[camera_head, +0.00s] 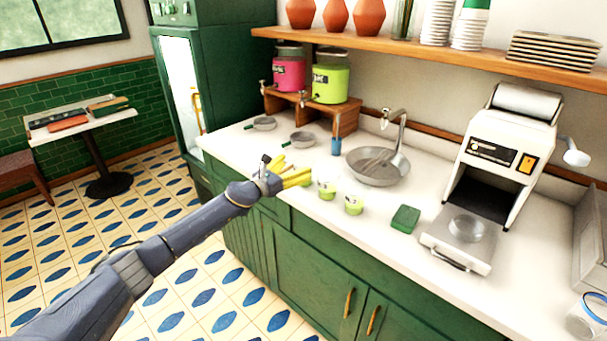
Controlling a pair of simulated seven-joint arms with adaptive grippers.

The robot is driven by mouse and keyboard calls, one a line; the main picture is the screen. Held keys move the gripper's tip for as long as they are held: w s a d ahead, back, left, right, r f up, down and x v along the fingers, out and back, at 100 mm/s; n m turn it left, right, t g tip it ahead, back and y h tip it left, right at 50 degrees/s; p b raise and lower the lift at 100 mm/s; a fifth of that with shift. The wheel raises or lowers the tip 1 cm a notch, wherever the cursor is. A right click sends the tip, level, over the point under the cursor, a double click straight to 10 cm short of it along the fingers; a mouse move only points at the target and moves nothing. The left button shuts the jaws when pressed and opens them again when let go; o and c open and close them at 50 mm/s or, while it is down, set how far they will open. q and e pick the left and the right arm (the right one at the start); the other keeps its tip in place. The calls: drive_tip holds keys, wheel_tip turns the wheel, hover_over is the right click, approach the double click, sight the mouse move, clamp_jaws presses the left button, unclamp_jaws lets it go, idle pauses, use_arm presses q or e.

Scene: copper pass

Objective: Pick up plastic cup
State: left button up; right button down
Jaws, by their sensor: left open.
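I cannot tell for sure which cup is the plastic one. My left gripper (293,168), with yellow fingers, is open and just left of the cups, over the front edge of the counter. Some green shows beside its fingertips, partly hidden by them. No cup is seen held. My right gripper is not in view.
A round sink (378,168) with a tap lies behind the cups. A green sponge-like block (405,218) and a white machine (502,150) stand to the right. Two small pans (302,139) and drink dispensers (330,82) are at the back. A clear container (586,318) is at lower right.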

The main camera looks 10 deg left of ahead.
sight(304, 161)
use_arm(q)
drive_tip(key=shift+x, duration=2.35)
drive_tip(key=shift+c, duration=0.4)
drive_tip(key=shift+s, duration=0.1)
drive_tip(key=c, duration=1)
drive_tip(key=shift+r, duration=0.15)
wheel_tip(304, 161, up, 19)
drive_tip(key=shift+r, duration=0.2)
drive_tip(key=shift+r, duration=0.2)
idle(0.5)
